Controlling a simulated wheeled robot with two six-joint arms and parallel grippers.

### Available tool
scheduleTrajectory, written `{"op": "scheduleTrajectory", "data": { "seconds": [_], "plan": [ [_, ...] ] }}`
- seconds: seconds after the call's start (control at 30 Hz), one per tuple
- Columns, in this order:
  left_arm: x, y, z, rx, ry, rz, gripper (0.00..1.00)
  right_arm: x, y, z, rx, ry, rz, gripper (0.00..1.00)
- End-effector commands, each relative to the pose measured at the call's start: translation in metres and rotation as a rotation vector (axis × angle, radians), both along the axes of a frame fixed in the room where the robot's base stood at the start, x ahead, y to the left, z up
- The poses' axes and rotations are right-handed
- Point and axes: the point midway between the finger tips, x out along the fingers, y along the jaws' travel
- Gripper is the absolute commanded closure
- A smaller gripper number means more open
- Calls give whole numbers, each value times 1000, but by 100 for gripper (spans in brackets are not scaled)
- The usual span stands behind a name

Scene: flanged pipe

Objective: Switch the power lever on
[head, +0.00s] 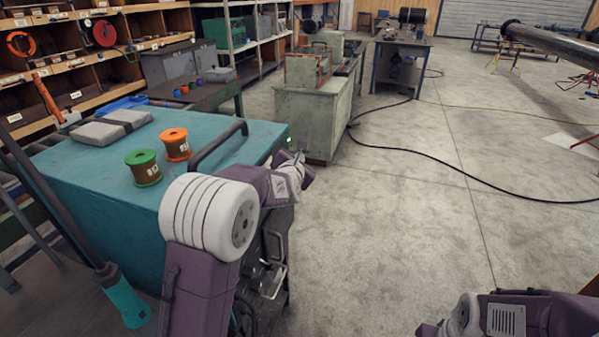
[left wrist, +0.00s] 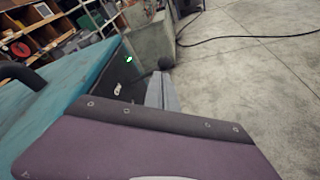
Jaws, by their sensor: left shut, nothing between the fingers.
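The teal machine (head: 85,180) has a small lit green light (head: 288,140) at its far right edge. The light also shows in the left wrist view (left wrist: 129,59), on the dark side panel (left wrist: 128,76). My left gripper (head: 301,156) is beside that panel, close to the light. In the left wrist view its grey fingers (left wrist: 161,91) are together and empty. A dark round knob (left wrist: 165,63) shows just beyond the fingertips; it may be the power lever's end. I cannot tell whether they touch, and the lever's shaft is hidden. My right arm shows at bottom right, its fingers out of frame.
A dark handle bar (head: 218,143), a green spool (head: 143,167) and an orange spool (head: 175,145) are on the machine's top. A pale green cabinet (head: 315,115) stands beyond.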

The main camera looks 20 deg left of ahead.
Motion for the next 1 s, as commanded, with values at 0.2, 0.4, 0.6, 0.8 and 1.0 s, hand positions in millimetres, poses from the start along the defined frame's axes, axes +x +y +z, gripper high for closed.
{"op": "scheduleTrajectory", "data": {
  "seconds": [0.2,0.4,0.6,0.8,1.0],
  "plan": [
    [0,2,7,-24,1,-2,100,0,0,-19,0,0,0,41],
    [0,2,9,-22,1,-1,100,0,0,-17,0,0,0,41],
    [-6,1,10,-22,-1,-2,100,0,0,-19,0,0,0,41],
    [-44,-4,21,-24,-2,-1,100,0,0,-26,0,0,0,41],
    [-78,-9,32,-24,0,-2,100,0,0,-26,0,0,0,41]
  ]
}}
